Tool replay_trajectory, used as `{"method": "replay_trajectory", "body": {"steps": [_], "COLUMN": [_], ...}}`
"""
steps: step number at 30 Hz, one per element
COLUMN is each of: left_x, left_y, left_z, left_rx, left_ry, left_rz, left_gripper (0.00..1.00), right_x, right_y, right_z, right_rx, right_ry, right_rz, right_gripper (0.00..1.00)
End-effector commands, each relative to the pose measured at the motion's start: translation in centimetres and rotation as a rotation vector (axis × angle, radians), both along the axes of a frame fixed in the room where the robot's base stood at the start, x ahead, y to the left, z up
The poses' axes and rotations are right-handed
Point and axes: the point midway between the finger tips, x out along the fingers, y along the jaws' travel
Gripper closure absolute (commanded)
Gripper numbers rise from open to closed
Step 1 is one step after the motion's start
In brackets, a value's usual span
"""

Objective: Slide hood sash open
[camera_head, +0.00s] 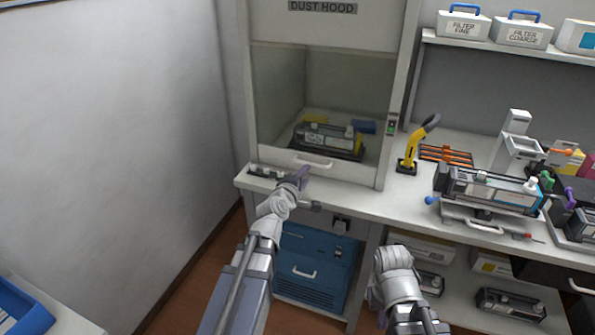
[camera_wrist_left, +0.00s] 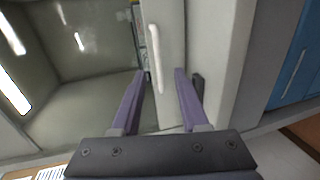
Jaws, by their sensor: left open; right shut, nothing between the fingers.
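The dust hood's sash is a clear pane with a pale bottom rail (camera_head: 345,171), sitting low near the bench top. A white bar handle (camera_head: 312,162) is on the rail; it shows in the left wrist view too (camera_wrist_left: 155,58). My left gripper (camera_head: 303,174) is open just in front of and below the handle. In the left wrist view its purple fingertips (camera_wrist_left: 159,73) lie to either side of the handle's lower end, not closed on it. My right gripper (camera_head: 376,294) is shut and empty, low before the bench; its fingers are hard to make out.
A dark cartridge (camera_head: 328,139) is behind the pane. On the bench (camera_head: 392,205) right of the hood stand a yellow-and-black tool (camera_head: 413,147) and a large cartridge on a stand (camera_head: 485,190). A blue cabinet (camera_head: 312,268) is below. A wall is at left.

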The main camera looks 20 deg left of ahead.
Motion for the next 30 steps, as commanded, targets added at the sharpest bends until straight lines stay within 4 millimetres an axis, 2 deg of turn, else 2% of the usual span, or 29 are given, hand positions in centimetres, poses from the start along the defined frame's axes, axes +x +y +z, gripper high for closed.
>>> {"method": "replay_trajectory", "body": {"steps": [3, 11, 24, 30], "left_x": [0.1, 1.0, 7.1, 7.8], "left_y": [0.7, 0.6, 0.4, 0.3], "left_z": [0.2, 0.0, -1.4, -1.5], "left_rx": [-0.019, -0.018, -0.015, -0.016], "left_ry": [-0.014, -0.014, -0.013, -0.013], "left_rz": [0.021, 0.019, 0.018, 0.019], "left_gripper": [0.56, 0.56, 0.56, 0.56], "right_x": [0.0, 0.0, 0.0, 0.0], "right_y": [0.0, 0.0, 0.0, 0.0], "right_z": [-0.2, -0.4, -1.7, -1.8], "right_rx": [0.000, 0.000, 0.000, 0.000], "right_ry": [0.000, 0.000, 0.000, 0.000], "right_rz": [0.000, 0.000, 0.000, 0.000], "right_gripper": [1.00, 1.00, 1.00, 1.00]}}
